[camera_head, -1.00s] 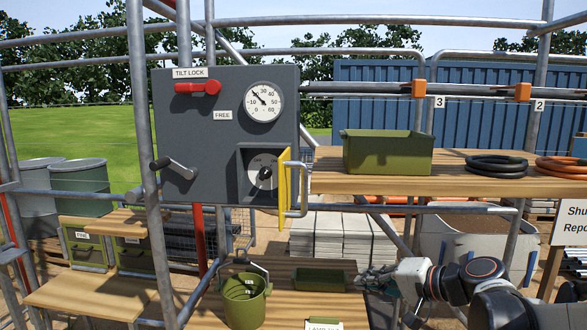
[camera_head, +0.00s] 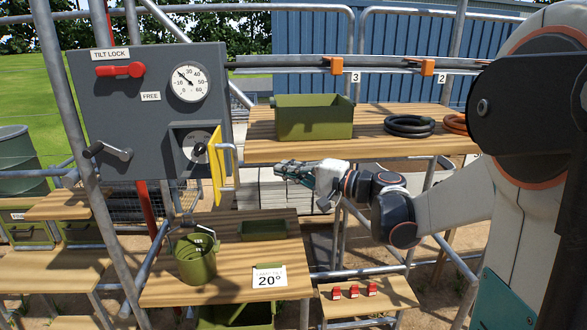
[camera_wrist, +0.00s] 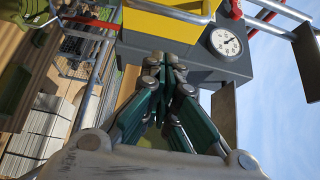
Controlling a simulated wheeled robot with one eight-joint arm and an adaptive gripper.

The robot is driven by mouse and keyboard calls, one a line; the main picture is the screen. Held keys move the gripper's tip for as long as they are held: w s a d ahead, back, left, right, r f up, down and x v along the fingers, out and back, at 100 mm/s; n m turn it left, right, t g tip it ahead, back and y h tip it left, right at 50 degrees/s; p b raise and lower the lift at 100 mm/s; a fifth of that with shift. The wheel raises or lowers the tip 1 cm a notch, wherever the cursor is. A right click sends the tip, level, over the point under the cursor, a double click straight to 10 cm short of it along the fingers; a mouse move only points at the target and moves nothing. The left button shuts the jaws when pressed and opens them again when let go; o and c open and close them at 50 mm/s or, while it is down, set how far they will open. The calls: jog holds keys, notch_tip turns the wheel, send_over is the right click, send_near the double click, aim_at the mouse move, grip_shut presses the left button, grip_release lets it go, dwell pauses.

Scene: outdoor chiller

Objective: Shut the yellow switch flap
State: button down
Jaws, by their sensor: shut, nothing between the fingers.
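The yellow switch flap (camera_head: 217,167) hangs open on the right side of a recess in the grey panel (camera_head: 98,160). It stands out from the panel, with a grey bar handle (camera_head: 235,168) on its outer side. The recess shows a round dial with a black knob (camera_head: 199,149). My gripper (camera_head: 283,166) is shut and empty, to the right of the flap and apart from it, below the wooden shelf. In the wrist view the closed fingers (camera_wrist: 165,62) point toward the yellow flap (camera_wrist: 168,22) and the panel.
A green bin (camera_head: 313,118) and dark hose rings (camera_head: 409,126) sit on the shelf (camera_head: 375,146) just above my gripper. Below stands a table with a green bucket (camera_head: 196,258), a green tray (camera_head: 262,230) and a "20°" card (camera_head: 269,277). A metal post (camera_head: 75,140) crosses before the panel.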

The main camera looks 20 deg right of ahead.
jog(key=w+a+p, duration=0.1)
jog(key=w+a, duration=0.3)
jog(key=a, duration=0.3)
jog(key=shift+w+p, duration=0.35)
jog(key=shift+p, duration=0.05)
jog(key=shift+s+a+f, duration=0.1)
jog(key=shift+a, duration=0.05)
jog(key=shift+s+a+m+t+h, duration=0.15)
jog(key=shift+a+m+t+h, duration=0.15)
jog(key=shift+a+m+h, duration=0.15)
